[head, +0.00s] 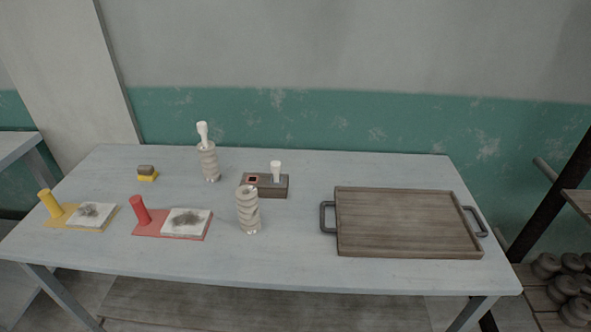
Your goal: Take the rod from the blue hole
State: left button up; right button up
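A dark block (269,191) stands near the middle of the table. Its left hole has a red rim (253,180) and looks empty. A white rod (276,171) with a wider top stands upright in the block's right part. I cannot make out a blue rim around the rod's base. Neither of my grippers is in view.
A ringed clay column (209,163) with a white rod in its top stands behind left; another (248,212) stands close in front of the block. A wooden tray (410,222) lies right. Red (150,228) and yellow (68,221) mats hold smudged white slabs, left.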

aim_at(276, 165)
jog(key=i+j+z, duration=0.2)
jog(key=z, duration=0.25)
jog(key=i+j+z, duration=0.1)
jog(key=j+z, duration=0.35)
